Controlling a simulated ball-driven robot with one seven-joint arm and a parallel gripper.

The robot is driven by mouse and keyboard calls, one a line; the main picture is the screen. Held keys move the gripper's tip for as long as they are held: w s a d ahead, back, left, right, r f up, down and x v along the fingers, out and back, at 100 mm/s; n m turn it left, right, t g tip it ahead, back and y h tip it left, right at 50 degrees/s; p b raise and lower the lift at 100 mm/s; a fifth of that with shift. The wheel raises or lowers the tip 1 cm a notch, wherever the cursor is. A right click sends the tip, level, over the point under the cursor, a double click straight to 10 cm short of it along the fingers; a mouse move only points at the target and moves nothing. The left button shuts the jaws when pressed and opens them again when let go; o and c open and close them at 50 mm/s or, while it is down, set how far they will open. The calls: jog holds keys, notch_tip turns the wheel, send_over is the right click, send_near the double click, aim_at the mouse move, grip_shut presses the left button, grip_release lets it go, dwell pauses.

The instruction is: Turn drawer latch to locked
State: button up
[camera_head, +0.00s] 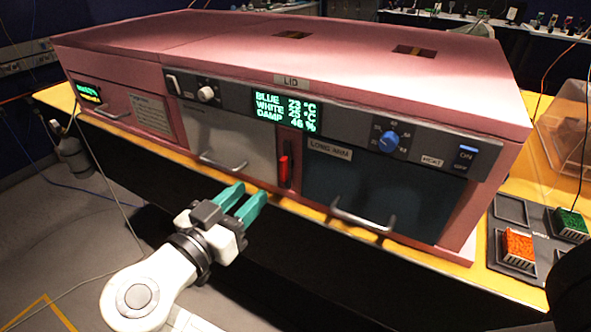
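A pink foam enclosure (200,36) stands on a yellow-edged bench. A red lever (283,171) stands upright on a narrow strip between a grey front panel (228,138) and a dark front panel (365,190) labelled LONG ARM. It looks like the drawer latch, but I see no readable lock marking. My gripper (252,190) has two teal fingers, spread apart with nothing between them. It is in front of the enclosure, below and left of the red lever, and appears apart from it. The fingers point up toward the grey panel's lower edge.
Bar handles stick out from the grey panel (222,163) and the dark panel (362,219). Above are a green display (284,109), a blue knob (389,141) and a switch (466,158). Trays with an orange block (518,246) and green block (571,224) sit right.

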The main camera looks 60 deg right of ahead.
aim_at(281, 163)
jog(key=d+p, duration=0.1)
jog(key=d, duration=0.4)
jog(key=d+p, duration=0.1)
jog(key=d, duration=0.4)
jog(key=shift+w+d+r, duration=0.15)
jog(key=shift+d, duration=0.25)
grip_shut()
